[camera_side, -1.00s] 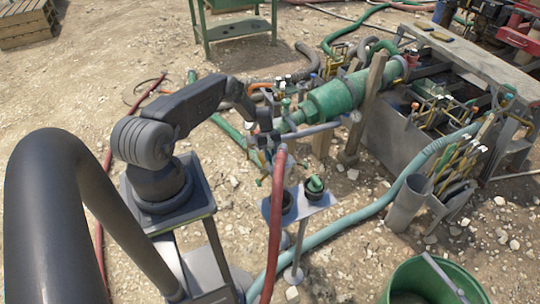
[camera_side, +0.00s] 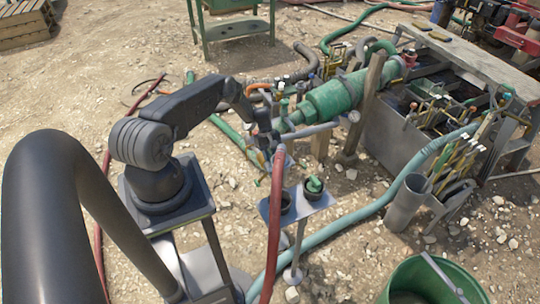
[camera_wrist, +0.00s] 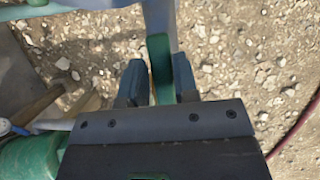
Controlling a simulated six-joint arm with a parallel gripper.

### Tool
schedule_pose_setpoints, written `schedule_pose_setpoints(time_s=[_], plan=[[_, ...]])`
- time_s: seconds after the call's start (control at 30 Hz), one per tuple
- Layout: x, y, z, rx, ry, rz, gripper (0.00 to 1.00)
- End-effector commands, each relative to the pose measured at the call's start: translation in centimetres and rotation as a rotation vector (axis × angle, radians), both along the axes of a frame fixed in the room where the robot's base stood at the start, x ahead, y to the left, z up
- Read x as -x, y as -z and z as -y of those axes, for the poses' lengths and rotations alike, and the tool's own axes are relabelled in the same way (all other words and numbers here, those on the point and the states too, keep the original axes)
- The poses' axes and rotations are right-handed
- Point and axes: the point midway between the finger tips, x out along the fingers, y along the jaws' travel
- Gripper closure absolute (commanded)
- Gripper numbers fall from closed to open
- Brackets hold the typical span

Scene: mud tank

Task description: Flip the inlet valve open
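A green lever (camera_wrist: 159,62), which looks like the inlet valve's handle, stands between the two fingers of my gripper (camera_wrist: 158,88) in the wrist view. The lever meets a blue-grey pipe (camera_wrist: 160,14) at the top of that view. In the side view my gripper (camera_side: 268,145) is low beside the pipework, left of the large green cylinder (camera_side: 332,98). The lever is too small and hidden to make out there.
A red hose (camera_side: 275,215) rises just in front of my gripper. A light green hose (camera_side: 385,203) crosses the stony ground. A grey tank (camera_side: 385,135) and a green bucket (camera_side: 393,287) stand at the right.

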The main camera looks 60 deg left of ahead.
Motion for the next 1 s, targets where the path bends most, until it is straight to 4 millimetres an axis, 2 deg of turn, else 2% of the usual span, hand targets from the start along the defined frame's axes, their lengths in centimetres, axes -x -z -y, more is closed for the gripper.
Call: schedule_pose_setpoints(time_s=[0.03,0.2,0.43,0.57,0.67,1.0], plan=[[0.0,0.0,0.0,0.0,0.001,0.0,0.67],[0.0,0.0,0.0,0.0,0.003,0.0,0.51],[0.0,-0.1,0.0,0.0,0.005,0.0,0.51],[0.0,-0.8,-0.3,-0.001,0.005,0.001,0.51],[0.0,-2.2,-1.0,-0.002,0.004,0.001,0.51],[0.0,-9.1,-3.9,-0.003,0.003,0.003,0.51]])
